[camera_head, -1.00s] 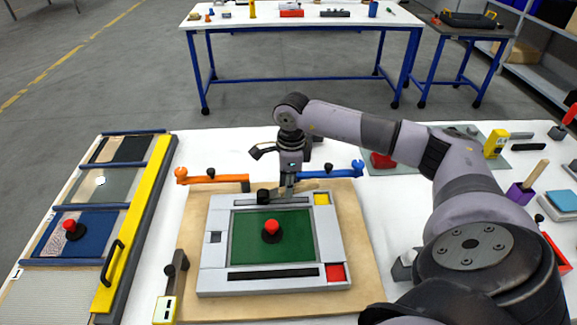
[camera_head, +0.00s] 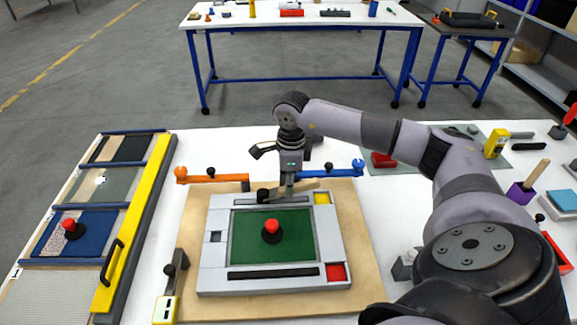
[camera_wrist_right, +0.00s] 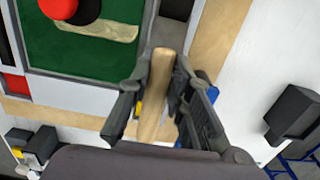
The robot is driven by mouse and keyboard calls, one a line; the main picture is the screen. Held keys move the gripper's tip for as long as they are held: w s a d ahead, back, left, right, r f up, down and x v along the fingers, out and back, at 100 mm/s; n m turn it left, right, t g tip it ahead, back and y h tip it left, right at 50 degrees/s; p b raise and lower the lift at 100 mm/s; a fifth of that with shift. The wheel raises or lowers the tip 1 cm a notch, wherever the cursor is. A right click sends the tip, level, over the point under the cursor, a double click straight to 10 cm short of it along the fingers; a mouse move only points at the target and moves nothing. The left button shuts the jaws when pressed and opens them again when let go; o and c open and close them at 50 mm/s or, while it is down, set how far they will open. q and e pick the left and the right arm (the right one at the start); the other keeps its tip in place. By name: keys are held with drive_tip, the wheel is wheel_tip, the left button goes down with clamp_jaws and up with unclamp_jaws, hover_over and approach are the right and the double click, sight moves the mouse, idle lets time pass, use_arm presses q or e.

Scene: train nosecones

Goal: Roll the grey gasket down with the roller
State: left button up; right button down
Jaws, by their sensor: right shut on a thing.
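My right gripper (camera_head: 288,187) is over the far edge of the light grey frame (camera_head: 213,262), shut on the wooden handle of the roller (camera_head: 304,186). The handle (camera_wrist_right: 157,90) lies between both fingers (camera_wrist_right: 160,105) in the wrist view. The roller's dark head (camera_head: 263,195) is at the frame's far edge, left of the fingers; I cannot tell whether it touches. The frame surrounds a green panel (camera_head: 295,249) with a red-topped knob (camera_head: 271,227). I cannot clearly single out the grey gasket; the gripper and roller cover part of the far edge. My left gripper is out of view.
The frame lies on a wooden board (camera_head: 361,274). An orange bar (camera_head: 215,179) and a blue wrench-like bar (camera_head: 335,174) lie along its far side. A yellow-edged rack (camera_head: 137,220) stands left. Loose items, including a purple holder (camera_head: 519,194), occupy the right side.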

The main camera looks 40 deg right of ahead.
sight(306, 182)
drive_tip(key=shift+s+d, duration=0.15)
drive_tip(key=shift+d, duration=0.05)
drive_tip(key=shift+s+d, duration=0.45)
drive_tip(key=shift+d, duration=0.15)
drive_tip(key=shift+r, duration=0.1)
drive_tip(key=shift+s+f+b, duration=0.1)
drive_tip(key=shift+f+b, duration=0.15)
drive_tip(key=shift+b, duration=0.3)
idle(0.7)
drive_tip(key=shift+r, duration=0.2)
idle(0.6)
drive_tip(key=shift+d, duration=0.2)
drive_tip(key=shift+s+d, duration=0.5)
drive_tip(key=shift+d, duration=0.1)
drive_tip(key=shift+s+d, duration=0.1)
drive_tip(key=shift+s+f+b, duration=0.1)
drive_tip(key=shift+f+b, duration=0.1)
drive_tip(key=shift+b, duration=0.3)
idle(0.9)
